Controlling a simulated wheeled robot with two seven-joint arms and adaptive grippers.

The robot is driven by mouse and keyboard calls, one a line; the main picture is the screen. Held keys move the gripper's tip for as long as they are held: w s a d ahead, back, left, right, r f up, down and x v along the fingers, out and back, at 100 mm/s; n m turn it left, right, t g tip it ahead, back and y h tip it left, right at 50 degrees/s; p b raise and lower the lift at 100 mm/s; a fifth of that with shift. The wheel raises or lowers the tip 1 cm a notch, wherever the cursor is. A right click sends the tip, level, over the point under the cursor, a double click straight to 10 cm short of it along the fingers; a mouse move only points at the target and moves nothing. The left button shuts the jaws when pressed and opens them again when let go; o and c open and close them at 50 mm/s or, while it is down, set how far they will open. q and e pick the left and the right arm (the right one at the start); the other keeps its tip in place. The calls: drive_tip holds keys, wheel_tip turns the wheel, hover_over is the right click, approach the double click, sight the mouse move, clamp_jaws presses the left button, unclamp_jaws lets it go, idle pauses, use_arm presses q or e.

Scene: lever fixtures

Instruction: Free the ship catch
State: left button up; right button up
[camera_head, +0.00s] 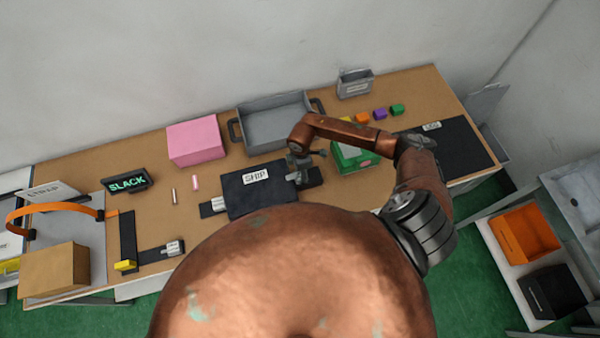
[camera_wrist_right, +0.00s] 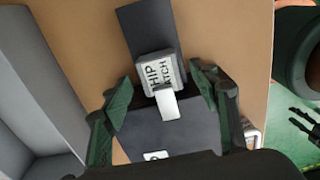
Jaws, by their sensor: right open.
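The ship catch is a grey block (camera_wrist_right: 153,72) with a label that reads in part "HIP" and "ATCH" in the right wrist view, on a dark strip. A white tab (camera_wrist_right: 167,106) sticks out from it over a dark panel (camera_wrist_right: 185,132). In the head view the dark panel (camera_head: 240,196) carries a SHIP label, and my gripper hides the catch. My right gripper (camera_head: 301,170) is over the panel's right end. Its open fingers (camera_wrist_right: 162,84) stand either side of the catch, with gaps visible. Dark prongs, probably my left gripper (camera_wrist_right: 305,118), show small at the wrist view's right edge.
A grey tray (camera_head: 273,122) and a pink block (camera_head: 195,141) stand behind the panel. A green box (camera_head: 351,157) is to the right, partly under my arm. A SLACK sign (camera_head: 126,182), an orange strap (camera_head: 55,208) and a cardboard box (camera_head: 54,270) are at left.

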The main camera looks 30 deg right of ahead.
drive_tip(key=shift+f, duration=0.95)
drive_tip(key=shift+a, duration=0.1)
clamp_jaws()
